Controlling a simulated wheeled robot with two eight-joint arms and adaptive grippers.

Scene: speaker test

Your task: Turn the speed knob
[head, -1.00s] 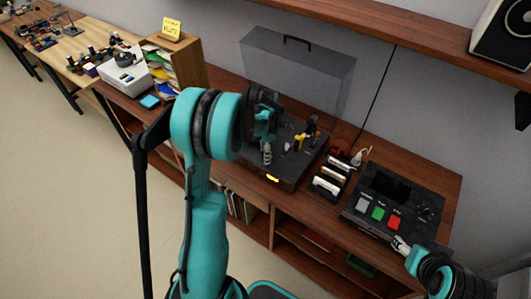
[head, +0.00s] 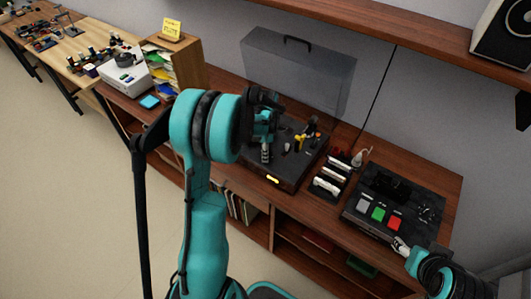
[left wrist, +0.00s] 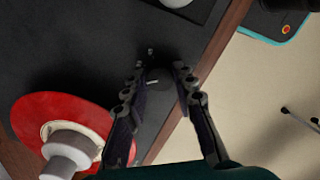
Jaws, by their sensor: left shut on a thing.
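The speed knob (left wrist: 158,79) is a small round grey knob with a light line on top, on a dark deck, in the left wrist view. My left gripper (left wrist: 159,70) has one finger on each side of it and is shut on it. In the head view my left gripper (head: 265,153) is over the black turntable (head: 284,178), and the knob is not clear there. My right gripper (head: 400,243) is low by the front edge of the black button box; its fingers are too small to read.
The black box (head: 425,211) has grey, green and red buttons. A rack of white items (head: 327,185) stands between it and the turntable. A clear lid (head: 300,75) stands behind. In the left wrist view a red disc (left wrist: 50,112) with a grey-white piece is beside the fingers.

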